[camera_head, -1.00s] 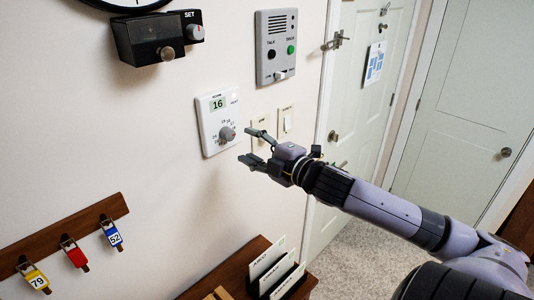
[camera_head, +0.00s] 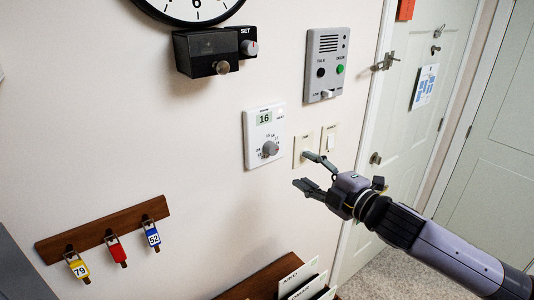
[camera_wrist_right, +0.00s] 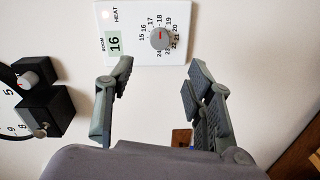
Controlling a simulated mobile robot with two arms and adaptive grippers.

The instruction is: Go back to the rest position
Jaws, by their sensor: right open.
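My right gripper (camera_head: 308,171) is open and empty in the head view, in front of the wall at the right of the picture. Its two fingers point left, just below and right of the white thermostat (camera_head: 264,136). The thermostat shows 16 on its display and has a grey round dial (camera_head: 270,149). In the right wrist view the open fingers (camera_wrist_right: 155,85) are spread apart, with the thermostat dial (camera_wrist_right: 160,37) beyond them and not touched. My left gripper is not in view.
A black box with knobs (camera_head: 213,50) hangs below a clock (camera_head: 192,8). An intercom (camera_head: 328,65) and light switches (camera_head: 328,138) are on the wall. A key rack (camera_head: 100,229) hangs lower left. A file holder (camera_head: 302,284) stands at the bottom. A door (camera_head: 420,60) is at right.

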